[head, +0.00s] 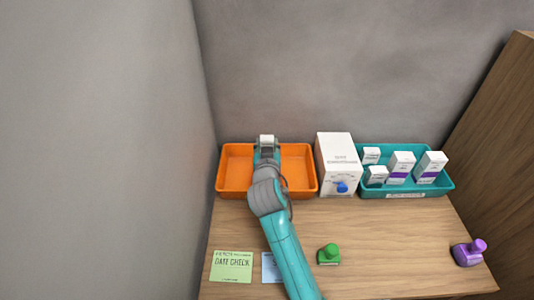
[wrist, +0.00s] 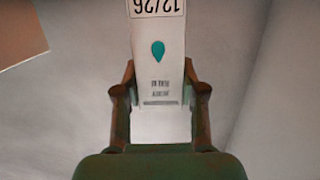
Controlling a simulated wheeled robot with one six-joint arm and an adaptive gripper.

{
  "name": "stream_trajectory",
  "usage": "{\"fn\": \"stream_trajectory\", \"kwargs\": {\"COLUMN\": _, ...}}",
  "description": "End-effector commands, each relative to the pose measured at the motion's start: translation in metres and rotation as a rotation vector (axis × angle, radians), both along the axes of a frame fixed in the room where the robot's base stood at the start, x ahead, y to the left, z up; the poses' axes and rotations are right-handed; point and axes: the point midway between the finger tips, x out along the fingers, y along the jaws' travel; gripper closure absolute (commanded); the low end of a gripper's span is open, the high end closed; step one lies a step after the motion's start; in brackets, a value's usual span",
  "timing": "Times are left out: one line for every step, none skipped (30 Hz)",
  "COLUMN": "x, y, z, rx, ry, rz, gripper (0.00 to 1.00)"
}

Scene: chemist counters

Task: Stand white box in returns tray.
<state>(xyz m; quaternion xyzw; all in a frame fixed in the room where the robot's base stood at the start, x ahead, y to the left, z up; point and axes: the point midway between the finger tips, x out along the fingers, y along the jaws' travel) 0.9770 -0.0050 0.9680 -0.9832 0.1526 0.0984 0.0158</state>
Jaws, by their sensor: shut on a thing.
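A white box (wrist: 158,75) is held between the two fingers of my gripper (wrist: 160,95) in the wrist view. It bears a teal drop mark and a "12/26" print seen upside down. In the head view only a small part of the white box (head: 266,138) shows at the end of my gripper (head: 266,148). My gripper is over the orange tray (head: 232,190), and my arm hides the tray's middle. The visible parts of the orange tray are empty. Its name does not show, and I cannot tell the box's height above it.
A white dispenser-like box with a blue knob (head: 337,160) stands just right of the orange tray. A teal tray (head: 440,190) beyond it holds several white boxes. A green stamp (head: 328,254), a purple stamp (head: 468,252) and a green note (head: 231,266) lie in front.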

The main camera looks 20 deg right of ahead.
Motion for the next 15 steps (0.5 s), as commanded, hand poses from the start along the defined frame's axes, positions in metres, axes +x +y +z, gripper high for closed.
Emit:
{"fn": "stream_trajectory", "kwargs": {"x": -0.001, "y": 0.0, "z": -0.007, "rx": -0.001, "ry": 0.003, "rz": 0.0, "gripper": 0.9}}
{"fn": "stream_trajectory", "kwargs": {"x": -0.001, "y": 0.0, "z": -0.012, "rx": -0.002, "ry": 0.005, "rz": 0.001, "gripper": 0.9}}
{"fn": "stream_trajectory", "kwargs": {"x": 0.0, "y": 0.0, "z": -0.018, "rx": -0.001, "ry": 0.006, "rz": 0.001, "gripper": 0.9}}
{"fn": "stream_trajectory", "kwargs": {"x": 0.0, "y": 0.0, "z": -0.022, "rx": 0.0, "ry": 0.005, "rz": 0.0, "gripper": 0.9}}
{"fn": "stream_trajectory", "kwargs": {"x": 0.0, "y": 0.0, "z": -0.025, "rx": -0.001, "ry": 0.003, "rz": 0.0, "gripper": 0.9}}
{"fn": "stream_trajectory", "kwargs": {"x": 0.0, "y": 0.0, "z": -0.029, "rx": -0.002, "ry": 0.003, "rz": 0.001, "gripper": 0.9}}
{"fn": "stream_trajectory", "kwargs": {"x": 0.0, "y": 0.0, "z": -0.031, "rx": -0.001, "ry": 0.002, "rz": 0.0, "gripper": 0.9}}
{"fn": "stream_trajectory", "kwargs": {"x": 0.0, "y": 0.0, "z": -0.032, "rx": -0.001, "ry": 0.002, "rz": 0.0, "gripper": 0.9}}
{"fn": "stream_trajectory", "kwargs": {"x": 0.0, "y": 0.0, "z": -0.033, "rx": -0.001, "ry": 0.001, "rz": 0.0, "gripper": 0.9}}
{"fn": "stream_trajectory", "kwargs": {"x": 0.0, "y": 0.0, "z": -0.032, "rx": -0.001, "ry": 0.001, "rz": 0.0, "gripper": 0.9}}
{"fn": "stream_trajectory", "kwargs": {"x": 0.0, "y": 0.0, "z": -0.032, "rx": 0.0, "ry": 0.001, "rz": 0.0, "gripper": 0.9}}
{"fn": "stream_trajectory", "kwargs": {"x": 0.0, "y": 0.0, "z": -0.032, "rx": 0.0, "ry": 0.001, "rz": 0.0, "gripper": 0.9}}
{"fn": "stream_trajectory", "kwargs": {"x": 0.0, "y": 0.0, "z": -0.032, "rx": -0.001, "ry": 0.001, "rz": 0.0, "gripper": 0.9}}
{"fn": "stream_trajectory", "kwargs": {"x": 0.0, "y": 0.0, "z": -0.032, "rx": -0.001, "ry": 0.001, "rz": 0.0, "gripper": 0.9}}
{"fn": "stream_trajectory", "kwargs": {"x": 0.0, "y": 0.0, "z": -0.032, "rx": -0.001, "ry": 0.001, "rz": 0.0, "gripper": 0.9}}
